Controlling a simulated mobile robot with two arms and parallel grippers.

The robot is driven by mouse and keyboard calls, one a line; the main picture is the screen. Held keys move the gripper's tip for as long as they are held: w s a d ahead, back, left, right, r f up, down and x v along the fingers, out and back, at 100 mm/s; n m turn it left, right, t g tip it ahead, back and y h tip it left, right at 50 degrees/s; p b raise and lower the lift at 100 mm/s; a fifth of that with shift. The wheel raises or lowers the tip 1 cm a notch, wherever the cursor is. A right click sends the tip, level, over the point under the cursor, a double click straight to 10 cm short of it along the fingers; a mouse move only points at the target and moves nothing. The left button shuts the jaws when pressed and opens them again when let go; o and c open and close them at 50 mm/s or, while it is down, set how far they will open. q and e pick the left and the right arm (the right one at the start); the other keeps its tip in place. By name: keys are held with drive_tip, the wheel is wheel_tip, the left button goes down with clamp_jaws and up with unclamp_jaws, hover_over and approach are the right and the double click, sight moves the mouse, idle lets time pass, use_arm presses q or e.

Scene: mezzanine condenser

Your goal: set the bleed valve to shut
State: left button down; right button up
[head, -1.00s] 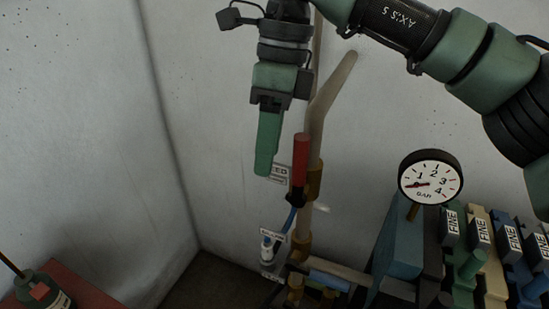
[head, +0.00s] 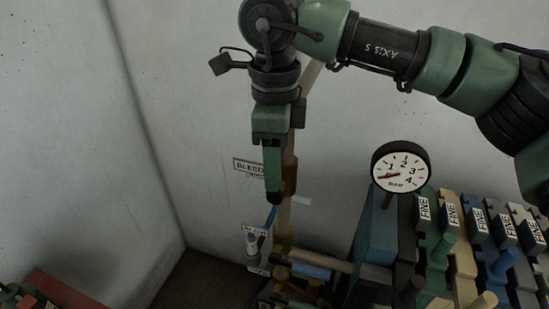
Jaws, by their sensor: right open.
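The bleed valve's handle was red in the earlier view. Now my right gripper (head: 272,188) hangs in front and hides its red part. A black collar (head: 274,199) and a blue stem (head: 270,216) show just below the fingers. The valve sits beside a tan vertical pipe with a brass fitting (head: 289,177). The right gripper points down and is open, seen edge-on. I cannot tell whether its fingers are around the handle or only in front of it. A "BLEED" label (head: 248,166) is on the wall to its left. My left gripper is not in view.
A round pressure gauge (head: 401,167) stands to the right, above a blue block (head: 372,245). Several coloured levers labelled "FINE" (head: 450,216) fill the lower right. A red surface (head: 55,290) is at lower left. The wall on the left is bare.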

drive_tip(key=shift+f, duration=0.1)
drive_tip(key=shift+a, duration=0.1)
drive_tip(key=c, duration=1)
idle(0.7)
